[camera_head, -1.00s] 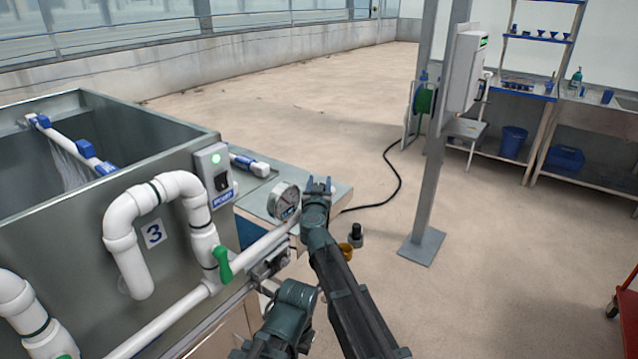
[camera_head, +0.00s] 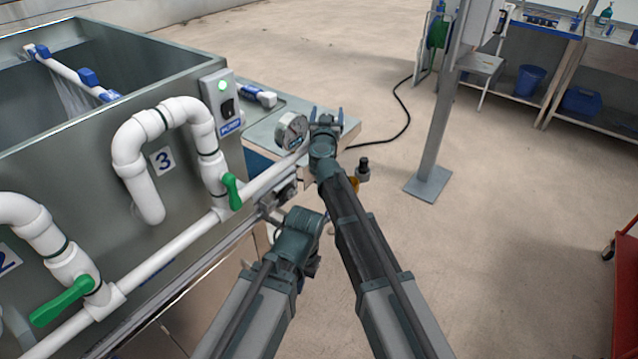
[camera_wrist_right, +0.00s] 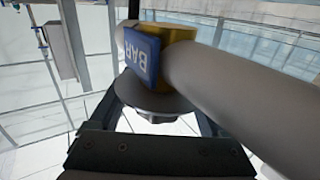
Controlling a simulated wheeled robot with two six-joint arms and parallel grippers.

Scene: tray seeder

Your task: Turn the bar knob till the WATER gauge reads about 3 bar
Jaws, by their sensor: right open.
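The round gauge (camera_head: 291,131) with a white face sits at the far end of the white pipe (camera_head: 262,180). Its needle and lettering are too small to read. My right gripper (camera_head: 327,112) is open beside the gauge, just to its right, fingers pointing up in the head view. In the right wrist view a blue BAR label (camera_wrist_right: 141,55) is on a yellow part (camera_wrist_right: 170,32) against the thick pipe (camera_wrist_right: 240,95). A dark round part (camera_wrist_right: 155,112), possibly the knob, lies between the open fingers. Contact cannot be told. My left arm's end (camera_head: 298,232) is below the pipe; its fingers are unclear.
Green-handled valves (camera_head: 232,190) stand along the pipe. A lit switch box (camera_head: 221,101) is on the metal tank (camera_head: 190,75). A metal post (camera_head: 436,140) and a black hose (camera_head: 400,98) are to the right.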

